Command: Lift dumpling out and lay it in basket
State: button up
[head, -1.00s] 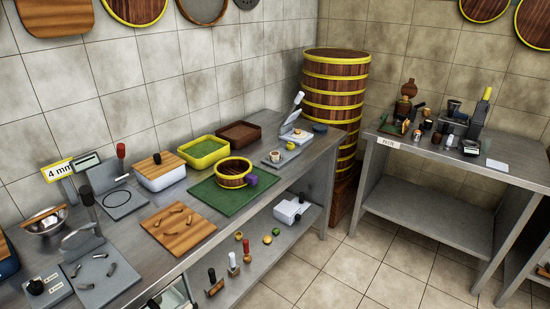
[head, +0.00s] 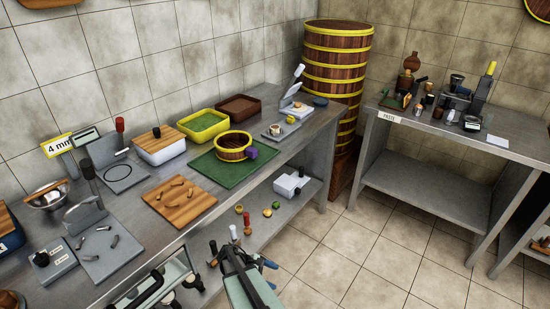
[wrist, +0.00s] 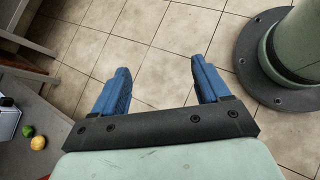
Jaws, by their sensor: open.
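A round wooden basket (head: 233,156) with yellow bands stands on a green mat (head: 215,174) on the long steel table in the head view. A purple block (head: 252,153) is at its right side. A small pale round piece (head: 275,129) sits on a grey plate behind it; I cannot tell whether it is the dumpling. A hinged press (head: 296,108) with a white handle stands farther back; what it holds is too small to tell. My gripper (head: 272,275) is open and empty, low in front of the table; in the wrist view its blue fingers (wrist: 160,68) are spread above the floor.
A green-lined yellow tray (head: 204,125) and a brown tray (head: 240,106) stand behind the basket. A wooden board (head: 180,202) with several small pieces lies nearer. A lower shelf holds a white box (head: 291,186) and small balls. A tall steamer stack (head: 338,80) stands in the corner.

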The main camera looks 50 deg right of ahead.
jog(key=w+d+r+n+h, duration=0.1)
jog(key=d+r, duration=0.6)
jog(key=r, duration=0.4)
jog(key=w+d+r+n, duration=0.1)
jog(key=w+d+r, duration=0.1)
jog(key=d+r, duration=0.65)
jog(key=w+d+r+n+h, duration=0.15)
jog(key=d+r, duration=0.25)
jog(key=r, duration=1)
jog(key=w+d+r+n+t+y, duration=0.1)
jog(key=w+d+r+n+t, duration=0.2)
jog(key=w+d+r, duration=0.45)
jog(key=w+d+r+n+t+y, duration=0.2)
jog(key=w+r, duration=0.3)
jog(key=w, duration=0.5)
jog(key=w+d+r+n+t+y, duration=0.1)
jog(key=w+d+r+n+t, duration=0.2)
jog(key=w+d+r, duration=0.4)
send_near(276, 126)
jog(key=f, duration=0.3)
jog(key=shift+w+d+f, duration=0.2)
jog(key=shift+w+d, duration=0.05)
jog(key=shift+d, duration=0.05)
jog(key=shift+s+x, duration=0.15)
jog(key=shift+x, duration=1.15)
jog(key=shift+s+x, duration=0.15)
jog(key=shift+x, duration=1.15)
jog(key=shift+d+r, duration=0.1)
jog(key=c, duration=1)
jog(key=shift+c, duration=0.2)
